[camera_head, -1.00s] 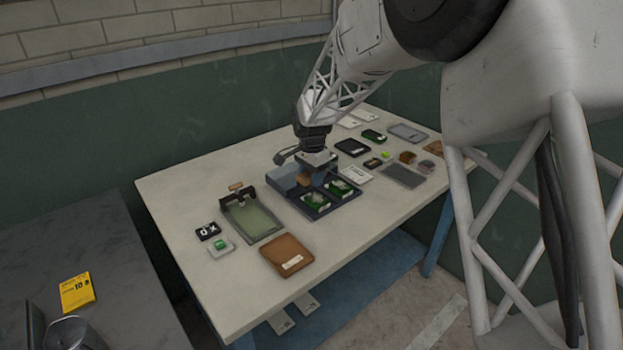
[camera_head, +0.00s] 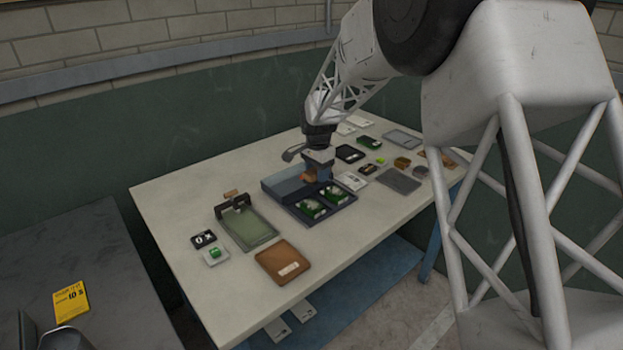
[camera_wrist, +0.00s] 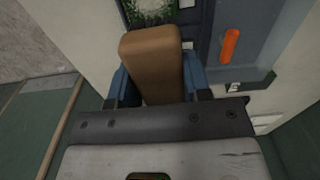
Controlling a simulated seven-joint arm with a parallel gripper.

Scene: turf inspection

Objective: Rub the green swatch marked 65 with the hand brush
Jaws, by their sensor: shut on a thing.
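My gripper (camera_head: 318,174) is shut on a brown block, which I take for the hand brush (camera_head: 308,175). In the wrist view the brush (camera_wrist: 152,60) sits between the blue fingers (camera_wrist: 155,85); its bristles are hidden. The brush is over the back part of a dark blue-grey tray (camera_head: 318,221). Two green swatches lie in the tray's front compartments, a left one (camera_head: 311,209) and a right one (camera_head: 334,197). Their numbers are too small to read. A green tufted swatch (camera_wrist: 155,8) shows beyond the brush in the wrist view. I cannot tell whether the brush touches anything.
An orange piece (camera_wrist: 230,46) lies in the tray beside the brush. A green-topped frame (camera_head: 248,229), a brown clipboard-like board (camera_head: 284,265) and small black and white tiles (camera_head: 204,239) are at left. Several small items crowd the right. The table's front-right edge is mostly clear.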

